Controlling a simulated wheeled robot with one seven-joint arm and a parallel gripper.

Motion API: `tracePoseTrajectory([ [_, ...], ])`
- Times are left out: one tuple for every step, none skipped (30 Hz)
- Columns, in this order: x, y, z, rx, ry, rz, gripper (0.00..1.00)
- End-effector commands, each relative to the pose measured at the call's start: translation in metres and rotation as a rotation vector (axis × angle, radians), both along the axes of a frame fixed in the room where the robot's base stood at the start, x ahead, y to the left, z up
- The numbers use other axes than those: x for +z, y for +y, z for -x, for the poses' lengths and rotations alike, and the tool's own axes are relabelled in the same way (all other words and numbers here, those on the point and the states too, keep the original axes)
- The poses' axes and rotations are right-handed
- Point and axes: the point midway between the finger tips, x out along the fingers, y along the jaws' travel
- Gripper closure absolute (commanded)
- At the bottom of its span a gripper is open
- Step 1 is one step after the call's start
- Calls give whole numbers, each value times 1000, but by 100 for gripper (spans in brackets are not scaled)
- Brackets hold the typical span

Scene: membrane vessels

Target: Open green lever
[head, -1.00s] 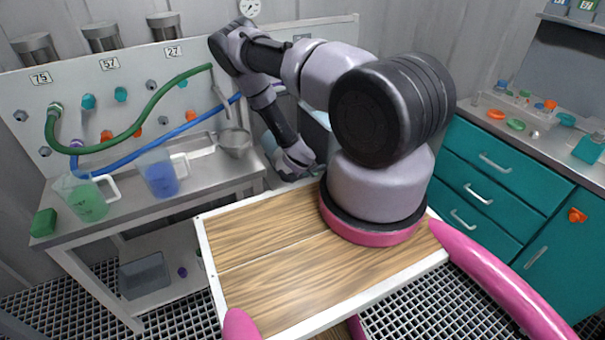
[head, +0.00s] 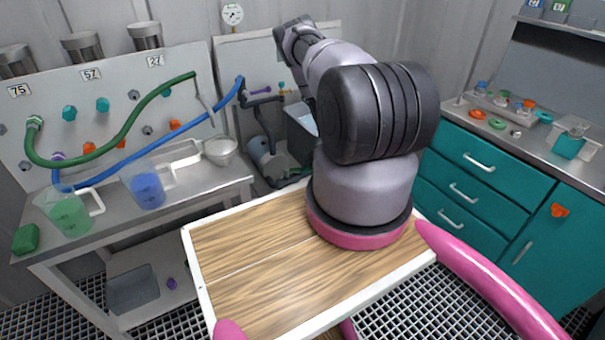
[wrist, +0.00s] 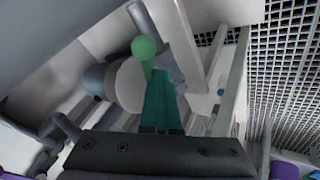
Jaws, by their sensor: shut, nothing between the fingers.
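A green ball-shaped knob, which looks like the end of the green lever (wrist: 144,47), shows in the wrist view just beyond my fingertips. My gripper (wrist: 157,75) has teal fingers pressed together, with nothing between them. The fingertips appear right below the knob in the picture; I cannot tell whether they touch it. A grey round body (wrist: 128,84) is behind the fingers on the left. In the head view my gripper and the lever are hidden behind my arm or too small to make out.
A steel bench (head: 225,180) with beakers and hoses stands at the left. Grey equipment with a bent dark pipe (head: 265,120) stands at the back centre. Teal drawers (head: 470,180) line the right. Grated floor (wrist: 295,70) shows at right in the wrist view.

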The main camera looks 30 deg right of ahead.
Motion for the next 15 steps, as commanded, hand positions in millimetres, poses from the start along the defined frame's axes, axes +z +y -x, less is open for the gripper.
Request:
tracePoseTrajectory([
  [1,-5,-4,40,-4,1,100],
  [1,-6,-5,66,-3,1,100],
  [1,-8,-8,98,-3,2,100],
  [0,-9,-9,124,-3,1,100],
  [1,-10,-11,147,-3,2,100],
  [0,-11,-13,178,-3,1,100],
  [0,-12,-14,200,-3,2,100],
  [0,-13,-16,221,-3,2,100],
  [0,-14,-17,247,-3,2,100],
  [0,-14,-18,265,-3,2,100],
  [0,-15,-19,282,-2,1,100],
  [0,-15,-21,287,-1,0,100],
  [0,-15,-22,285,0,0,100],
  [0,-15,-23,283,-1,0,100],
  [0,-16,-24,283,-1,0,100],
])
